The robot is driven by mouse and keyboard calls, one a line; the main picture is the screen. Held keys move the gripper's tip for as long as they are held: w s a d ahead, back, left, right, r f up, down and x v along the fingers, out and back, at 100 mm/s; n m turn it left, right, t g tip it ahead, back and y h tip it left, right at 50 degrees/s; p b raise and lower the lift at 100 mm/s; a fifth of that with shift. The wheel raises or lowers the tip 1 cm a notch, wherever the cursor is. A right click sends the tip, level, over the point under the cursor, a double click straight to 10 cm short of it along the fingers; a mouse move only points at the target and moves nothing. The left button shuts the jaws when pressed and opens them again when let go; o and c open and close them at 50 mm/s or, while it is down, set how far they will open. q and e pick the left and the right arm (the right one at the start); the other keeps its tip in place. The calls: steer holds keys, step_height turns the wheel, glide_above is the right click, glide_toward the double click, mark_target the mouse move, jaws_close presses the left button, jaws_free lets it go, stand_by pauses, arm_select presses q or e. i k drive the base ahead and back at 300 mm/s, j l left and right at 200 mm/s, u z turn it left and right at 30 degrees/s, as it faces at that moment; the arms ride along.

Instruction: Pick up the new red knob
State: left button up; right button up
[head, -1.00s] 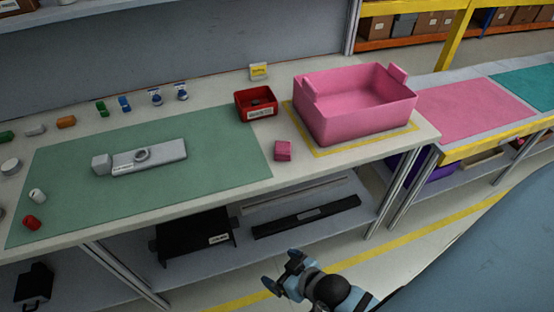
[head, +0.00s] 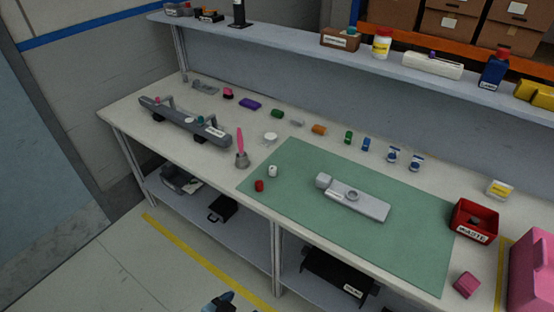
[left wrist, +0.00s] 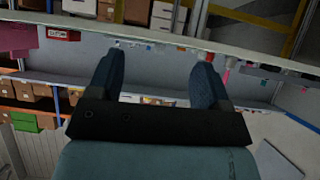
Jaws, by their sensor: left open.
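The small red knob (head: 259,185) stands on the bench by the left edge of the green mat (head: 420,250). A small white knob (head: 272,171) is just behind it. In the left wrist view my left gripper (left wrist: 155,80) is open, with nothing between its fingers; the bench shows beyond them, well away. A dark blue gripper part shows at the bottom edge of the head view, cut off, in front of the bench and apart from the red knob. My right gripper cannot be made out.
A grey module (head: 360,201) lies on the mat. A pink-handled tool (head: 241,150) stands left of the knobs, with a long grey unit (head: 185,122) beyond. Several small coloured parts line the back. A red waste box (head: 474,221) and a pink bin (head: 535,270) are right.

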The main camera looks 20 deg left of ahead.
mark_target(259, 184)
steer(key=i+j+z, duration=0.15)
steer(key=j, duration=0.75)
steer(key=i+j+z, duration=0.15)
steer(key=j, duration=0.8)
steer(key=j+z, duration=0.1)
steer(key=j, duration=0.8)
